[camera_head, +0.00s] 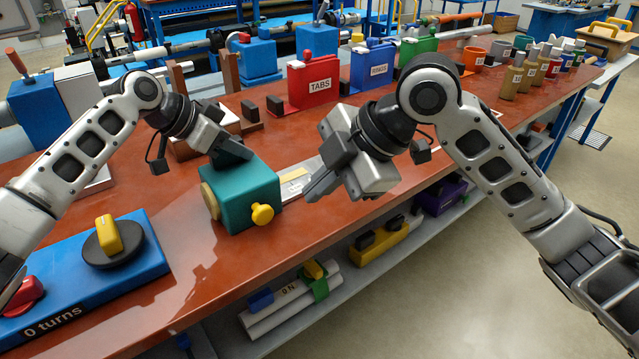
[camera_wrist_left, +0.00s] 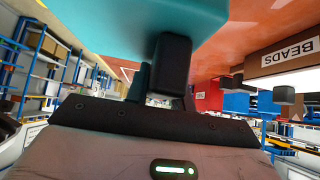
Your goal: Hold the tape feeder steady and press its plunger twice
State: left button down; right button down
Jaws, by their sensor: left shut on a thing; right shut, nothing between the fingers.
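The tape feeder, a teal box (camera_head: 240,200), sits on the red-brown bench near its front edge. A yellow knob (camera_head: 262,213), which looks like its plunger, sticks out of its front face. A tan disc (camera_head: 209,201) shows on its left side. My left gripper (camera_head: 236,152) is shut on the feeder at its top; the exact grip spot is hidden. The left wrist view shows the teal body (camera_wrist_left: 130,20) close against the dark finger. My right gripper (camera_head: 316,188) is shut and empty, to the right of the feeder and apart from the knob.
A blue base (camera_head: 140,275) marked "0 turns" carries a dark disc with a yellow handle, left of the feeder. Red TABS (camera_head: 318,90) and blue RINGS (camera_head: 372,72) bins stand behind. A pale labelled plate (camera_head: 295,183) lies beside the feeder. A lower shelf holds several items.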

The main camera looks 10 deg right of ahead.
pick_arm(q)
jog(key=c, duration=1.1)
grip_release()
jog(key=shift+a, duration=0.1)
